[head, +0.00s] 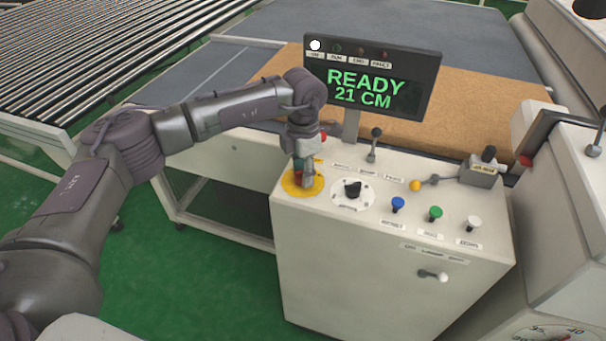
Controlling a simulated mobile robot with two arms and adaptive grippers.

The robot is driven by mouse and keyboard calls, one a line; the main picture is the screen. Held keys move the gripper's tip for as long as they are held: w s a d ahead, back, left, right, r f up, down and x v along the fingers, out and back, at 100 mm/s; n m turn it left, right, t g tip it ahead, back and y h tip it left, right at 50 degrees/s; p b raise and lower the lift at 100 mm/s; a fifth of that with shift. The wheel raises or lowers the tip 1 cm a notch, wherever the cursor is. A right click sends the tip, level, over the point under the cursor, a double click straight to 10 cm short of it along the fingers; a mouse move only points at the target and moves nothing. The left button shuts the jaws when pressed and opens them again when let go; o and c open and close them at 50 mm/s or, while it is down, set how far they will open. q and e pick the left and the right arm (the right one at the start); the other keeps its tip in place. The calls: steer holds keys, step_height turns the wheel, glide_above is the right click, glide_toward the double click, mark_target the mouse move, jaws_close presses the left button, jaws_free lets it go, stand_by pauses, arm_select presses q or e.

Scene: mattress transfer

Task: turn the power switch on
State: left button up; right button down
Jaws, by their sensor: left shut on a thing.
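My left gripper (303,178) reaches down from the upper left onto the control panel. It is shut on the control on the round yellow plate (290,187); the fingers hide most of that control. Which control is the power switch cannot be read, as the labels are too small. A black rotary knob (352,189) on a white dial plate sits just right of the gripper, apart from it. The display (372,82) reads READY 21 CM, and the leftmost lamp (315,45) above it is lit white. My right gripper is not in view.
Blue (398,203), green (435,212) and white (474,223) push buttons line the panel's front. Levers stand behind them, including one with a yellow ball (415,185). A small lever (432,275) is on the cabinet front. A brown mattress (480,110) lies behind.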

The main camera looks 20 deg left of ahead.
arm_select(q)
steer(key=shift+r, duration=0.15)
stand_by(0.3)
steer(key=o, duration=1.1)
steer(key=shift+o, duration=0.2)
step_height(320, 180, up, 12)
